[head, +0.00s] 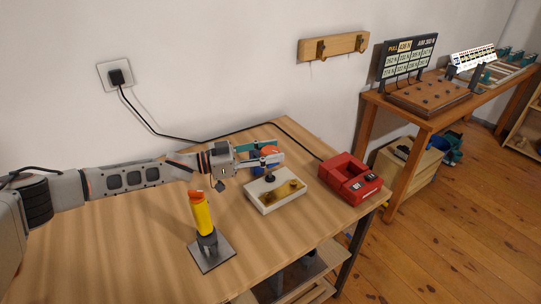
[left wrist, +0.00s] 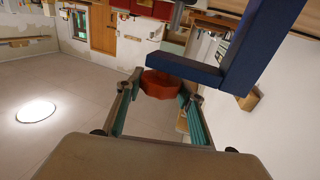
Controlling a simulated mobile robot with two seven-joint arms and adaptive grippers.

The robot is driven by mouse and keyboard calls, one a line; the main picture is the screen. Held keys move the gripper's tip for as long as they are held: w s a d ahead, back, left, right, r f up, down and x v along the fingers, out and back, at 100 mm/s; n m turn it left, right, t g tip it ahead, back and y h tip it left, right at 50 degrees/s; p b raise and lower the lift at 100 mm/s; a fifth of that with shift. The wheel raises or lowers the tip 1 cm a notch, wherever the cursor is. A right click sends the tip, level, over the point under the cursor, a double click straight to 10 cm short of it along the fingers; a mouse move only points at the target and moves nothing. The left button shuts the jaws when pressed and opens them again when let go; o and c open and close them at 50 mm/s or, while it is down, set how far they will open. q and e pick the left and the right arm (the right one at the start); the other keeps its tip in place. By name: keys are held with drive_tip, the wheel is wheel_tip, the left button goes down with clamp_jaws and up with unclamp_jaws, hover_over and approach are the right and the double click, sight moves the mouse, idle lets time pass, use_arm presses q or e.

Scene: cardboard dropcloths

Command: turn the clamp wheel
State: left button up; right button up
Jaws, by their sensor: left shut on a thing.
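The clamp wheel (head: 270,150) is a small orange-red disc near the back of the wooden workbench. In the left wrist view the wheel (left wrist: 160,84) sits between my two finger tips, beside a blue angled clamp frame (left wrist: 238,50). The blue frame is mostly hidden behind my gripper in the head view. My left gripper (head: 271,156) reaches in from the left and is shut on the wheel, with its teal fingers on either side. My right gripper is in neither view.
A white block with a black knob and brass plate (head: 262,197) stands just in front of the gripper. A red device (head: 349,178) is to its right. A yellow handle (head: 202,216) stands on a grey plate (head: 212,255). The bench's left front is clear.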

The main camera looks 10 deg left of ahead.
use_arm(q)
drive_tip(key=shift+m+g+h, duration=0.3)
drive_tip(key=shift+g, duration=0.1)
drive_tip(key=shift+r, duration=0.1)
drive_tip(key=o, duration=1.1)
drive_tip(key=shift+a, duration=0.1)
drive_tip(key=shift+s+a, duration=0.15)
drive_tip(key=shift+a, duration=0.2)
drive_tip(key=shift+v, duration=5.5)
